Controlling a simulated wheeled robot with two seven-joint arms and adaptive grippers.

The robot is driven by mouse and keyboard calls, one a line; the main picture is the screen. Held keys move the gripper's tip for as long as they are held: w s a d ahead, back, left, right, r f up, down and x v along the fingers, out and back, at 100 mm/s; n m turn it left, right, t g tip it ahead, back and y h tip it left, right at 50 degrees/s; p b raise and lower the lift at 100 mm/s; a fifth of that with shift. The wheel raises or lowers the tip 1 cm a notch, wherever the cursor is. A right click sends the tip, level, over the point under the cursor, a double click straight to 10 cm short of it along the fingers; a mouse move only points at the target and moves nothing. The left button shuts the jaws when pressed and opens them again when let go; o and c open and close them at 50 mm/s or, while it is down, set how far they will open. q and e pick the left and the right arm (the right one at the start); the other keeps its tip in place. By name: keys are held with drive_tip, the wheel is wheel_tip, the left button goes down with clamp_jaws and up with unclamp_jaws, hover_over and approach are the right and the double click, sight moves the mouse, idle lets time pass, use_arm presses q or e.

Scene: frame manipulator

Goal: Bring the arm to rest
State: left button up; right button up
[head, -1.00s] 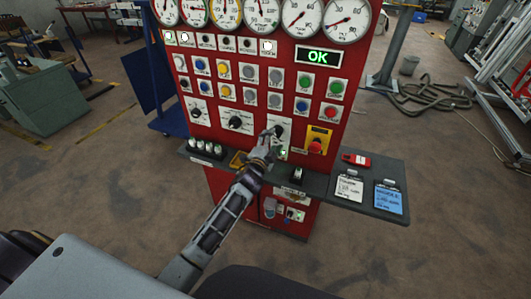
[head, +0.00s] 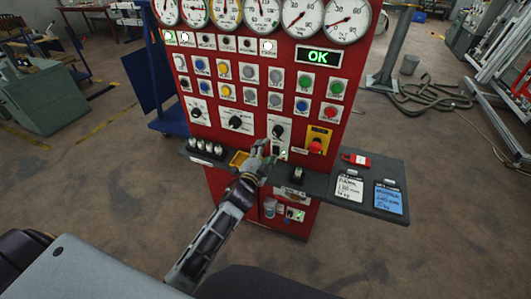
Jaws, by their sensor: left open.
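My left gripper (head: 260,150) is open and empty in the head view. It is in front of the lower part of the red control panel (head: 262,119), just below and left of a black rotary knob (head: 278,131). A gap shows between it and the knob. My left arm (head: 213,238) reaches up from the bottom of the picture. The gripper and wrist cover part of the panel's shelf. My right gripper is not in view.
A dark shelf (head: 335,196) juts from the panel, holding clipboards (head: 388,199), a red device (head: 356,160) and a yellow item (head: 238,159). A red emergency button (head: 315,146) and a green OK display (head: 318,57) are on the panel. A blue cart (head: 150,85) stands left.

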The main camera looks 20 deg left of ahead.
use_arm(q)
drive_tip(key=shift+n, duration=0.3)
idle(0.5)
wheel_tip(320, 180, down, 22)
drive_tip(key=s+n+g, duration=0.3)
drive_tip(key=n+g, duration=0.1)
drive_tip(key=n, duration=0.1)
drive_tip(key=s+a+f+n+g, duration=0.15)
drive_tip(key=s+f, duration=0.35)
drive_tip(key=f, duration=0.5)
drive_tip(key=s+a+f+n+g, duration=0.1)
drive_tip(key=s+f+g, duration=0.3)
drive_tip(key=f, duration=0.5)
drive_tip(key=s+a+f+n+g, duration=0.2)
drive_tip(key=s+f+g, duration=0.1)
drive_tip(key=s+f, duration=1.4)
drive_tip(key=s+f+g, duration=0.2)
drive_tip(key=s, duration=1)
drive_tip(key=s+f+g, duration=0.2)
drive_tip(key=s+f, duration=0.1)
drive_tip(key=s, duration=1)
drive_tip(key=shift+s+a, duration=0.15)
drive_tip(key=shift+a, duration=0.1)
